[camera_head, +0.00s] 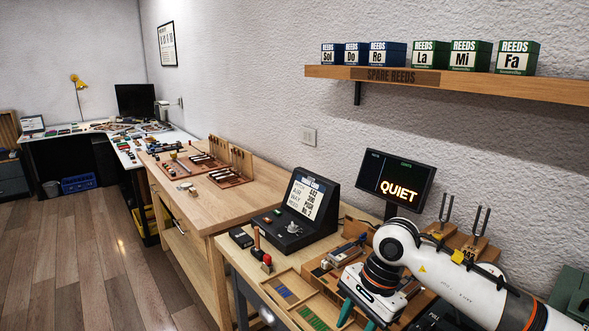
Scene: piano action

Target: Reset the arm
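My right arm, white with black bands, reaches in from the lower right. Its gripper (356,322) points down over the front of the near workbench, beside a wooden fixture (333,262). The teal fingers stand apart, and I see nothing held between them. The fingertips are close to the bottom edge of the picture. The wrist and forearm hide part of the bench behind them. My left gripper and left arm are not in view.
A console (296,213) and a monitor reading QUIET (397,180) stand behind the gripper. Tuning forks (481,220) stand behind the arm. A wooden tray (290,296) lies left of the gripper. A shelf (450,86) with reed boxes hangs above. The floor at left is clear.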

